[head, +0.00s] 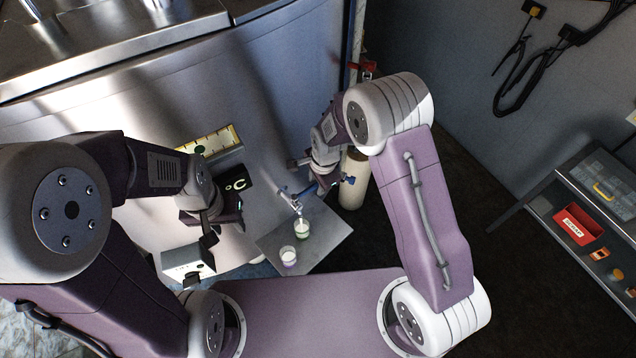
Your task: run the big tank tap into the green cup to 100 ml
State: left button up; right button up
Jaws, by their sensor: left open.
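The big tank (245,110) is a large curved steel wall. Its small tap (296,201) sticks out low on the front, over a grey metal shelf (325,242). The cup with a green tint (302,229) stands upright on the shelf below the tap spout. A whitish fill seems to be in it; its level is too small to read. My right gripper (325,184) is at the tap, beside blue parts; whether its jaws are closed on a handle is hidden. My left gripper (226,230) is open and empty, left of the cups and apart from them.
A second cup with a purple tint (288,256) stands in front of the green one. A white box (187,262) is below my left gripper. A pale cylinder (353,178) stands behind my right gripper. A shelf rack with a red bin (579,224) is at far right.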

jog(key=shift+a, duration=0.1)
jog(key=shift+r, duration=0.4)
notch_tip(320, 180, up, 8)
jog(key=s+b, duration=0.1)
jog(key=b, duration=0.1)
jog(key=shift+s+d, duration=0.25)
jog(key=shift+d, duration=0.15)
dwell(6.5)
